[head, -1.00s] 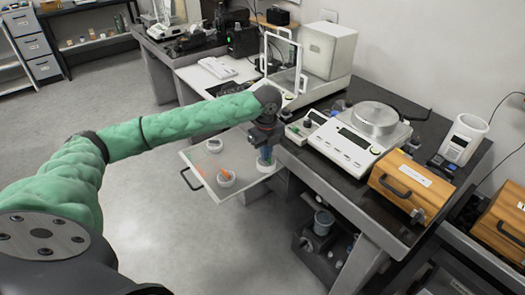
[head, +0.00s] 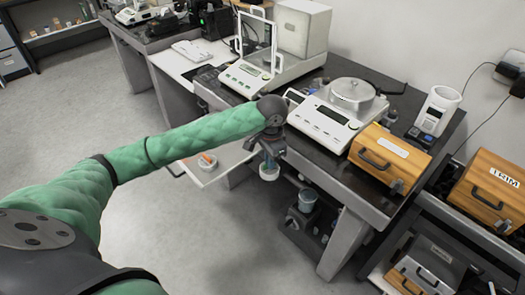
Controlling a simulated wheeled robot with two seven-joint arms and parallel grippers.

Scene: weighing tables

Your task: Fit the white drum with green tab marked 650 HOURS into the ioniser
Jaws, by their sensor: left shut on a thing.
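My left gripper (head: 269,152) points down in front of the table edge, to the right of the open drawer. It is shut on a small white round thing (head: 268,173), probably the drum, and holds it in the air. Its green tab and marking cannot be made out. A white upright device with a rounded open top (head: 437,108), possibly the ioniser, stands at the back right of the table, beyond the wooden box. My right gripper is not in view.
The drawer (head: 222,167) is open, with a white dish (head: 207,161) holding something orange. A balance with a round pan (head: 330,117) and a wooden box with a handle (head: 388,158) stand on the dark table. A bucket (head: 306,199) sits on the shelf below. Another wooden box (head: 490,190) is at right.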

